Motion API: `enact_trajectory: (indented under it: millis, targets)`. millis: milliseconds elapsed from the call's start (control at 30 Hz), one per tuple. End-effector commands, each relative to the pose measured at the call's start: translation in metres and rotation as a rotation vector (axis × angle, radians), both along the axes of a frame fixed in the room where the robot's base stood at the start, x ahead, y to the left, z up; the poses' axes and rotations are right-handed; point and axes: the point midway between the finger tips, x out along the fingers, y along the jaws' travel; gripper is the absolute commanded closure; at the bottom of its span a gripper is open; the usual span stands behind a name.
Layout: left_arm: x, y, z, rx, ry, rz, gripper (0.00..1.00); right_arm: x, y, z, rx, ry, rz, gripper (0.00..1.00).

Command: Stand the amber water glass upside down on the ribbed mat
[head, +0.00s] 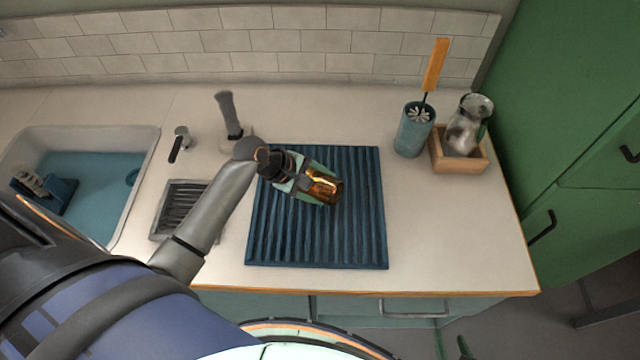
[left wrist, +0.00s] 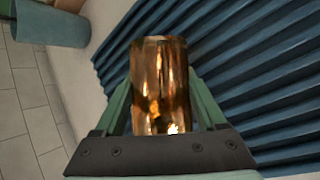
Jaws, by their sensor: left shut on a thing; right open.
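The amber water glass (head: 325,188) is held on its side, tilted, over the middle of the blue ribbed mat (head: 361,245). My left gripper (head: 314,183) is shut on the glass, with a finger on either side. The left wrist view shows the glass (left wrist: 160,85) between the green fingers, with the mat (left wrist: 250,62) beyond it. I cannot tell which end is the mouth, or the exact gap to the mat. My right gripper (head: 452,347) is open at the bottom edge, and only its fingertips show.
A blue holder (head: 413,130) with an orange-handled brush and a wooden tray (head: 461,158) with a glass jug (head: 468,123) stand right of the mat. The counter's front right is clear.

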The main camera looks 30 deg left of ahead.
Motion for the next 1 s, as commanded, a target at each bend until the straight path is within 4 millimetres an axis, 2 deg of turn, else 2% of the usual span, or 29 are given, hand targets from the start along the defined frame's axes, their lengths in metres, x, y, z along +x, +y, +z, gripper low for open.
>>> enact_trajectory:
  millis: [100, 133, 333, 833, 1000]
  targets:
    - [0.0005, -0.0001, -0.0008, -0.001, -0.002, 0.000, 1.00, 0.0000, 0.0000, -0.0006, 0.000, 0.000, 0.000, 0.50]
    - [0.0006, -0.0002, -0.0003, -0.001, -0.002, 0.000, 0.24, 0.0000, 0.0000, -0.0003, 0.000, 0.000, 0.000, 0.50]
    - [-0.0003, -0.0002, -0.0013, -0.001, 0.001, -0.001, 0.01, 0.0000, 0.0000, -0.0003, 0.000, 0.000, 0.000, 0.50]
    - [-0.0044, -0.0001, -0.0060, 0.002, 0.016, -0.004, 0.00, 0.0000, 0.0000, -0.0007, 0.000, 0.000, 0.000, 0.50]
    - [-0.0090, 0.0057, 0.0029, 0.003, 0.014, -0.002, 0.00, 0.0000, 0.0001, -0.0014, 0.000, 0.000, 0.000, 0.50]
